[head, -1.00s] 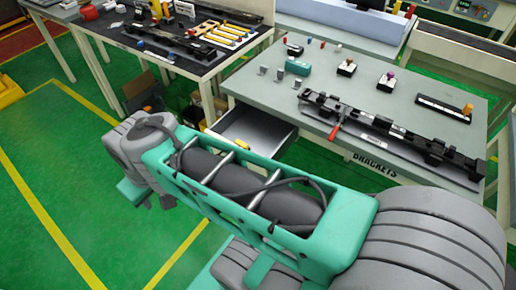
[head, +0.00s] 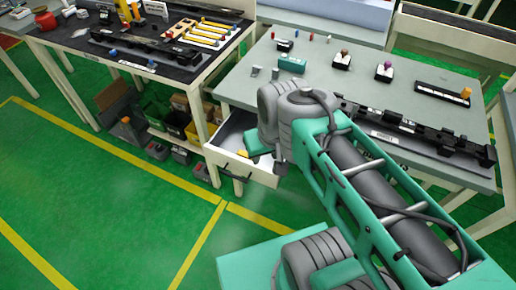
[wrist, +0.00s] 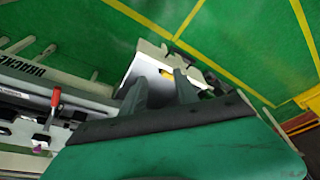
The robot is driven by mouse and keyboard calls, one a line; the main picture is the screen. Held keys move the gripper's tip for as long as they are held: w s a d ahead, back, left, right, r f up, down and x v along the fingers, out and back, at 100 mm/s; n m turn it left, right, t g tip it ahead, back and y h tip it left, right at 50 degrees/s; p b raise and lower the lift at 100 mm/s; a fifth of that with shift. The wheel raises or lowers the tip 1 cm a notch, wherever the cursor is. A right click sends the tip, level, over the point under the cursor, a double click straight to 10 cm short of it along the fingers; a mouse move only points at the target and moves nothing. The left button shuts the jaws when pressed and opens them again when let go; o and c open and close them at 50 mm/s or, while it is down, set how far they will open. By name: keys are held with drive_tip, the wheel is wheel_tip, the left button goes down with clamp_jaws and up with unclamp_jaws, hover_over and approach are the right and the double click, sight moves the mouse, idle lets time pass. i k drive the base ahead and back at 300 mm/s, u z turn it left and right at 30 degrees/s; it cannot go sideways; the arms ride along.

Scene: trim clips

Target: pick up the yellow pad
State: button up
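A small yellow pad (head: 243,153) lies inside an open white drawer (head: 262,176) under the grey workbench. It also shows as a yellow patch in the wrist view (wrist: 166,73), partly hidden by a finger. My gripper (wrist: 161,88) shows two grey fingers set apart with nothing visible between them, so it is open. It is above or near the drawer; its exact height over the pad is hard to tell. In the head view my wrist covers the drawer's right side, and the fingertips are not clear.
The grey bench (head: 420,93) carries a long black fixture (head: 420,130), a teal block (head: 292,64) and small clips. A black-topped table (head: 140,45) with tools stands to the left, with bins (head: 155,122) below it.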

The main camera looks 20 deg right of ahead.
sight(244, 154)
drive_tip(key=i, duration=0.4)
drive_tip(key=u, duration=3.3)
drive_tip(key=k, duration=0.65)
drive_tip(key=z, duration=0.75)
